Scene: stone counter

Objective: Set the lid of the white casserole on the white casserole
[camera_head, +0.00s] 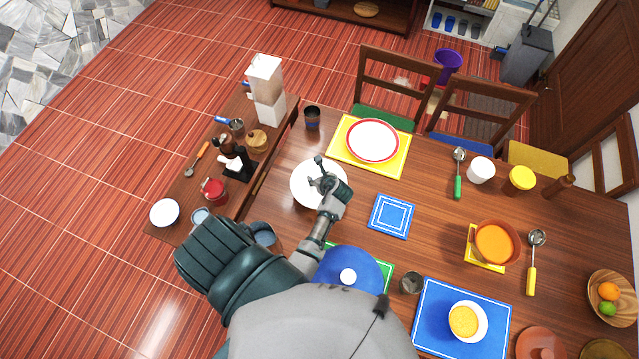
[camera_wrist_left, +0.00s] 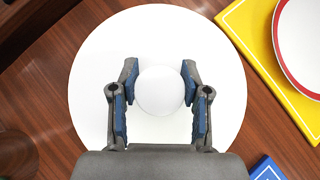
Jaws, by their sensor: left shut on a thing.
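The white casserole lid (camera_head: 303,188) is a round white disc near the left end of the table. My left gripper (camera_head: 327,181) is over it, pointing down. In the left wrist view, the lid (camera_wrist_left: 158,35) has a round white knob (camera_wrist_left: 160,90) at its middle. The fingers of my left gripper (camera_wrist_left: 159,92) are shut on that knob from both sides. I cannot make out the white casserole separately; whether it is under the lid is hidden. My right gripper is not in view.
A red-rimmed plate (camera_head: 373,141) on a yellow mat (camera_head: 340,150) is close behind the lid. A dark cup (camera_head: 312,117) stands beyond it, and a blue trivet (camera_head: 391,216) lies to its right.

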